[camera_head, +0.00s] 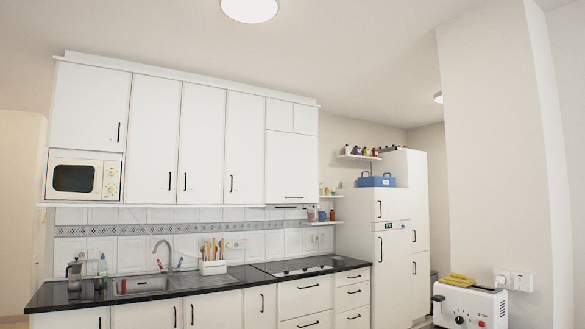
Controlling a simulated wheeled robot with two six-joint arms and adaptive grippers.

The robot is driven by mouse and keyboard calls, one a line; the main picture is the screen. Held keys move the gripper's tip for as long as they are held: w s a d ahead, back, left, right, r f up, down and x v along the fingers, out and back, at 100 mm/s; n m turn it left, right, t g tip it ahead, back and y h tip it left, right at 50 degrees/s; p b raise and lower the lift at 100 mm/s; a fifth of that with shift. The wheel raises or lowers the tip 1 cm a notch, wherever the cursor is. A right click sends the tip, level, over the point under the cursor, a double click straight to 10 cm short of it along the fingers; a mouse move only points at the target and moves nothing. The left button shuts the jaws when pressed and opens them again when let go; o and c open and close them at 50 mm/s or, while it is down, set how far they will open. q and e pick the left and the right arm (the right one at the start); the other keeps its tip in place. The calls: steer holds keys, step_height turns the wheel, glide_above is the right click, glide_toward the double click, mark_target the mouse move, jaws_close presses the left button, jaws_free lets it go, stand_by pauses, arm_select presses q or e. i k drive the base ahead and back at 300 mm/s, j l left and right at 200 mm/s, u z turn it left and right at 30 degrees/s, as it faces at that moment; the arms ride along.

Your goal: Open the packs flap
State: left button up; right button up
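No pack with a flap can be clearly made out. A white box-like object (470,306) with dark and red marks on its side stands at the lower right, cut off by the frame's bottom edge; I cannot tell whether it has a flap. A yellow item (459,280) lies on top of it. A blue case with a handle (376,181) sits high up beside the tall white cabinet top. Neither of my grippers is in view.
A kitchen counter (215,285) with a sink (140,285) and hob runs along the back wall, under white wall cabinets (153,138) and a microwave (82,178). A tall white fridge unit (392,255) stands right of it. A wall column (495,150) rises behind the white object.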

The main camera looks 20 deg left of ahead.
mark_target(291, 160)
steer(key=j+u, duration=0.25)
steer(key=u, duration=0.2)
steer(key=j+u, duration=0.25)
steer(key=u, duration=0.15)
steer(key=i+j+u, duration=0.45)
steer(key=j, duration=0.2)
steer(key=i+j+u, duration=0.45)
steer(key=j, duration=0.2)
steer(key=i+j+u, duration=0.45)
steer(key=i+z, duration=0.2)
steer(key=i, duration=0.3)
steer(key=i+j+z, duration=0.15)
steer(key=i, duration=0.35)
steer(key=i+j+z, duration=0.2)
steer(key=i, duration=0.25)
steer(key=i+l+z, duration=0.55)
steer(key=z, duration=0.3)
steer(key=i+z, duration=0.85)
steer(key=i+j+z, duration=0.25)
steer(key=z, duration=0.15)
steer(key=i+j+z, duration=0.3)
steer(key=z, duration=0.15)
steer(key=i+z, duration=0.35)
steer(key=i, duration=2.75)
